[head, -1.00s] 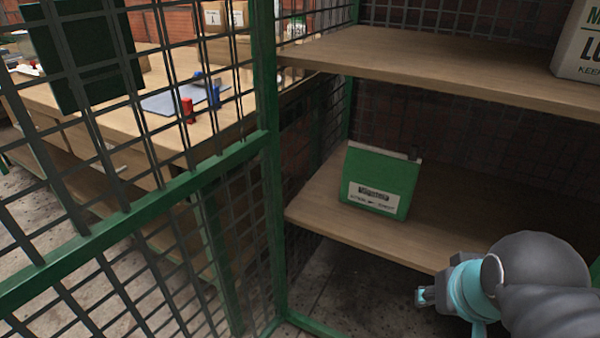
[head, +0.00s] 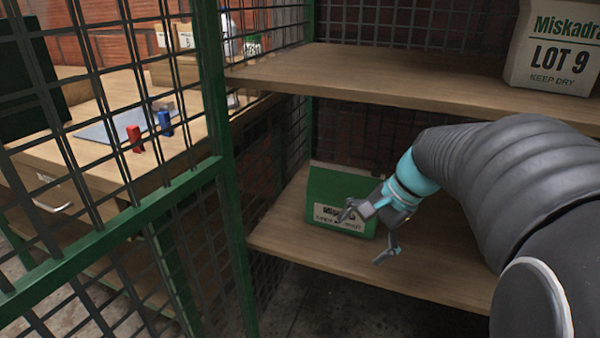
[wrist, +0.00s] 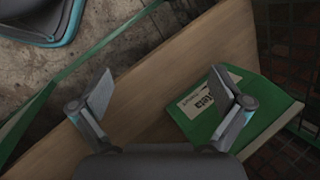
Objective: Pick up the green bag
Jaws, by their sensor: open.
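The green bag (head: 326,190) stands on the lower wooden shelf, with a white printed label on its front. My gripper (head: 366,234) is open and empty in front of the bag, and covers its right part in the head view. In the wrist view the bag (wrist: 256,90) lies to the right, partly behind the right finger. The gap between my fingers (wrist: 160,105) is over bare shelf, to the left of the bag. I cannot tell whether the right finger touches the bag.
The lower shelf (head: 450,262) has bare wood right of the bag. The upper shelf (head: 400,80) hangs above it and holds a white bag marked LOT 9 (head: 550,50). A green mesh panel (head: 225,185) stands at left, with a workbench (head: 90,170) behind it.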

